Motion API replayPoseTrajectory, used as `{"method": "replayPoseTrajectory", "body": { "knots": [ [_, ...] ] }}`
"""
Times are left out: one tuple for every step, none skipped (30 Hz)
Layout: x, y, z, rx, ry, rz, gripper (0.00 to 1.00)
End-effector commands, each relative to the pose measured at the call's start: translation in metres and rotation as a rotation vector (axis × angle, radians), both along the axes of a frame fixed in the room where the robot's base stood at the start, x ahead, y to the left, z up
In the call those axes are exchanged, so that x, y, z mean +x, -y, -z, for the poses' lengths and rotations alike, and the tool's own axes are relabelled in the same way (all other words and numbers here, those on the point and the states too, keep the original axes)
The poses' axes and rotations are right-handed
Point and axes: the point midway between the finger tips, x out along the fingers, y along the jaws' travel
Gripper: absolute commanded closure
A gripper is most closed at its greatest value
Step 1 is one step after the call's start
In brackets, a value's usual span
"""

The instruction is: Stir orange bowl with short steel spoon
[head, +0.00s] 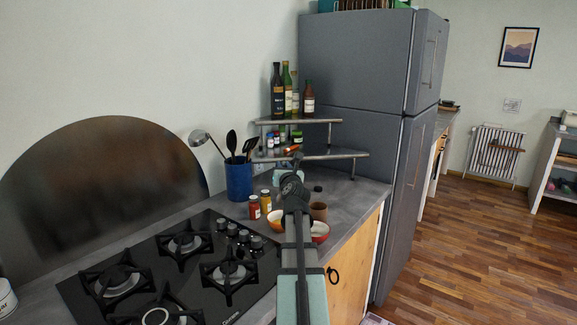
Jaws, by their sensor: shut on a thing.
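A bowl with an orange outside and pale inside (274,226) stands on the counter just left of my arm, which covers its right part. My gripper (293,186) is at the far end of my arm, over the counter by the bowls. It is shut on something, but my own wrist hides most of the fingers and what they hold. I cannot make out the short steel spoon, nor whether anything reaches into the orange bowl.
A red bowl (320,232) and a brown cup (318,211) stand right of my arm. Two jars (255,207) and a blue utensil pot (239,181) stand to the left. A gas hob (205,262) fills the near counter. A bottle shelf (325,155) and fridge (358,75) stand behind.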

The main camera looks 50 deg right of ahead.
Motion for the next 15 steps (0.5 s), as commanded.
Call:
{"method": "replayPoseTrajectory", "body": {
  "knots": [
    [-0.004,-0.001,0.0,0.002,0.003,0.013,1.0],
    [-0.005,0.0,-0.001,0.004,0.007,0.021,1.0],
    [-0.007,0.001,-0.002,0.006,0.011,0.031,1.0],
    [-0.009,0.002,-0.002,0.009,0.015,0.038,1.0],
    [-0.009,0.003,-0.003,0.01,0.018,0.045,1.0],
    [-0.011,0.004,-0.004,0.013,0.021,0.053,1.0],
    [-0.011,0.005,-0.005,0.015,0.025,0.057,1.0],
    [-0.012,0.006,-0.005,0.017,0.028,0.061,1.0],
    [-0.013,0.006,-0.006,0.02,0.032,0.065,1.0],
    [-0.013,0.007,-0.007,0.022,0.035,0.068,1.0],
    [-0.013,0.007,-0.008,0.024,0.039,0.07,1.0],
    [-0.014,0.007,-0.008,0.029,0.045,0.071,1.0],
    [-0.014,0.008,-0.008,0.033,0.054,0.07,1.0],
    [-0.014,0.008,-0.007,0.036,0.058,0.07,1.0],
    [-0.014,0.008,-0.007,0.039,0.062,0.069,1.0]
  ]
}}
